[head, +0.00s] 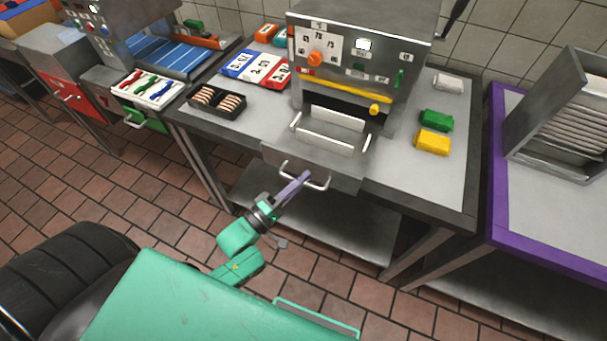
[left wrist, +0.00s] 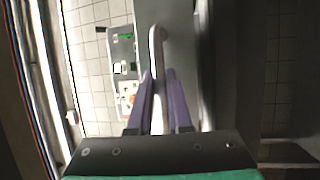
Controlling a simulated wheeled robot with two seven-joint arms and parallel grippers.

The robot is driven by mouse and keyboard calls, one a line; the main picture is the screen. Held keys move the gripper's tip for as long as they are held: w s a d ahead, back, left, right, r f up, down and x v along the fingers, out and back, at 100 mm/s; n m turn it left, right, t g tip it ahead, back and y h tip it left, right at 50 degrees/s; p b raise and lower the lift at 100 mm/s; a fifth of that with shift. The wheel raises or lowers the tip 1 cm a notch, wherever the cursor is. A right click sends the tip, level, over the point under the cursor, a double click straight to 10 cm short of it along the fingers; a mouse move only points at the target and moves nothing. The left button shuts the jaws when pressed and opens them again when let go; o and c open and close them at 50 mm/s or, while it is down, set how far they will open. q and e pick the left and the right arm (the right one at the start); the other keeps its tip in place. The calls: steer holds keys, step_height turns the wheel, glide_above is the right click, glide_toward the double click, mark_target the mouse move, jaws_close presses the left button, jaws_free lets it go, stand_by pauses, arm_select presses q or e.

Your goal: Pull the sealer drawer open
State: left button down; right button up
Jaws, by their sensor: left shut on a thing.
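The sealer (head: 355,55) is a grey metal machine with a dial and buttons, standing on a steel table. Below its dark opening, a grey front panel (head: 312,166) with a metal bar handle (head: 325,184) faces me at the table's front edge. Light metal bars (head: 325,142) show between the opening and the panel. My left gripper (head: 304,177) has purple fingers and is shut on the handle. In the left wrist view, the fingers (left wrist: 160,100) close around the pale handle bar (left wrist: 157,60). How far the drawer stands out is hard to tell. My right gripper is not in view.
On the table are a black tray of sliced food (head: 217,102), a blue, white and red card board (head: 256,67), and green (head: 436,120) and yellow (head: 433,143) blocks. A purple-edged table (head: 492,170) stands at right. The tiled floor before the sealer is mostly free.

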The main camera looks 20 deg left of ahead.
arm_select(q)
steer(key=c, duration=0.8)
jaws_free()
steer(key=shift+c, duration=0.2)
steer(key=b+v, duration=0.3)
steer(key=v, duration=1.1)
steer(key=shift+s, duration=0.25)
steer(key=shift+a, duration=0.15)
